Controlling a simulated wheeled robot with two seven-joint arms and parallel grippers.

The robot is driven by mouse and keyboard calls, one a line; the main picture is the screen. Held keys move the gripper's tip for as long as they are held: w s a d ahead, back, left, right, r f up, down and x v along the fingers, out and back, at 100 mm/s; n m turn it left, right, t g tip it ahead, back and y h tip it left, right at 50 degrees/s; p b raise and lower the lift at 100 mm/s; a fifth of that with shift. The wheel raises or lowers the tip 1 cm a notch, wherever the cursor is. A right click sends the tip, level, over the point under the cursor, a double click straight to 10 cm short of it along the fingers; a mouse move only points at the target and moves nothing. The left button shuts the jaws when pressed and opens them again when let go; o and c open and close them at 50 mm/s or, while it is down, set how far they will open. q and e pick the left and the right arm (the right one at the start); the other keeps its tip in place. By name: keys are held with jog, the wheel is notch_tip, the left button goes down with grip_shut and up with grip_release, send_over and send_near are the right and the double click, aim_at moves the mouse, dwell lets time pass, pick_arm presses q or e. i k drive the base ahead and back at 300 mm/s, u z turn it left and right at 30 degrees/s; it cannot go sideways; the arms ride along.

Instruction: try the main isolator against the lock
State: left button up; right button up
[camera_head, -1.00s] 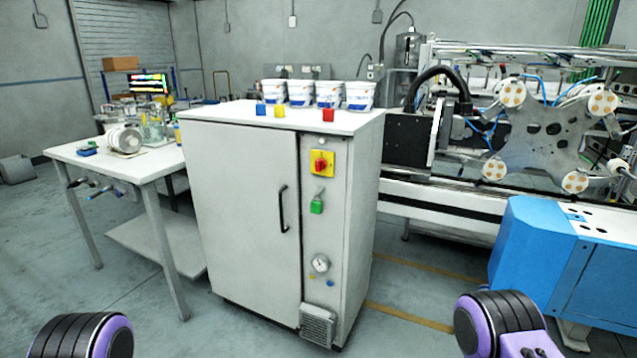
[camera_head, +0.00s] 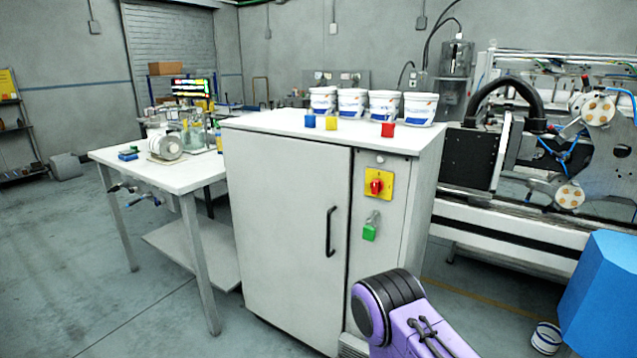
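The main isolator (camera_head: 375,187) is a red rotary handle on a yellow plate, high on the right front panel of a white cabinet (camera_head: 285,230). A green padlock (camera_head: 370,228) hangs just below it, with its shackle up towards the isolator. Whether the shackle passes through the handle is too small to tell. A purple and black link of my own arm shows at the bottom, in front of the lower panel and below the padlock. Neither gripper is in view.
Blue, yellow and red blocks (camera_head: 388,130) and several white tubs (camera_head: 418,108) stand on the cabinet top. A white table (camera_head: 190,180) is at left. A blue machine housing (camera_head: 605,290) is at right, with a white tub (camera_head: 546,338) on the floor beside it.

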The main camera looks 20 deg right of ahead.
aim_at(377, 186)
jog(key=u, duration=0.3)
jog(key=i, duration=0.85)
jog(key=z, duration=0.65)
jog(key=i, duration=0.55)
jog(key=z, duration=0.55)
